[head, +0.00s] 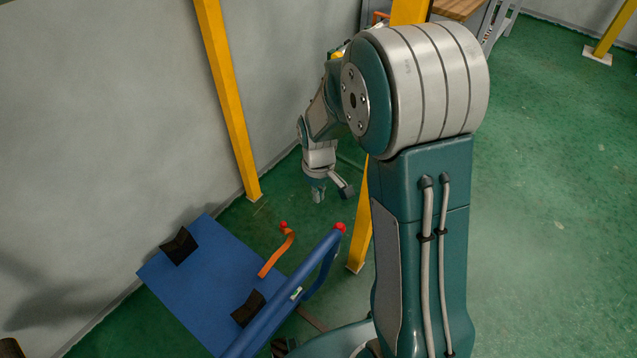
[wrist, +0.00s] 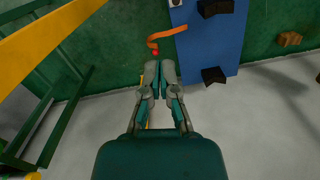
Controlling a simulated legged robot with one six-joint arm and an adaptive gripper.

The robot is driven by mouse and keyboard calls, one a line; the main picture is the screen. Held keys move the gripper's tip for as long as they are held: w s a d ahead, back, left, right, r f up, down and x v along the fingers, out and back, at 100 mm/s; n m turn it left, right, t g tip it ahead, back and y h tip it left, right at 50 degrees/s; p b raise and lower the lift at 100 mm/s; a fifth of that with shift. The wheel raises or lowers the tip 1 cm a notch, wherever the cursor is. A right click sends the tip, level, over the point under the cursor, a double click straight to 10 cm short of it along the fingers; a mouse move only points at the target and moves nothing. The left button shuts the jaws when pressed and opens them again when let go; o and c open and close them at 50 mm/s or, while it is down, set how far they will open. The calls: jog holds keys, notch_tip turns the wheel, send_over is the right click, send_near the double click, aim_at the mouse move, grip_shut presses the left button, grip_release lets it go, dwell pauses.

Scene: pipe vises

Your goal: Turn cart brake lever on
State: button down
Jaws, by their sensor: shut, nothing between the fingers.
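The blue cart (head: 205,275) stands on the green floor at the lower left of the head view, and its flat bed also shows at the top right of the wrist view (wrist: 210,45). An orange brake lever (head: 274,257) with a red knob (head: 283,225) rises beside the cart's edge. In the wrist view the orange lever (wrist: 168,34) lies just beyond the fingertips, with its red knob near them. My gripper (head: 333,193) is above and to the right of the lever in the head view, apart from it. In the wrist view its fingers (wrist: 154,70) are together and empty.
Black V-shaped blocks (head: 180,246) sit on the cart bed. A blue handle bar (head: 300,285) with a red end runs along its right side. Yellow posts (head: 228,100) stand near the grey wall. Open green floor (head: 550,230) lies at right.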

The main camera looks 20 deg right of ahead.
jog(key=s+d+f, duration=0.2)
jog(key=s+f, duration=0.1)
jog(key=f, duration=0.1)
jog(key=shift+s+f, duration=0.25)
jog(key=shift+s, duration=0.15)
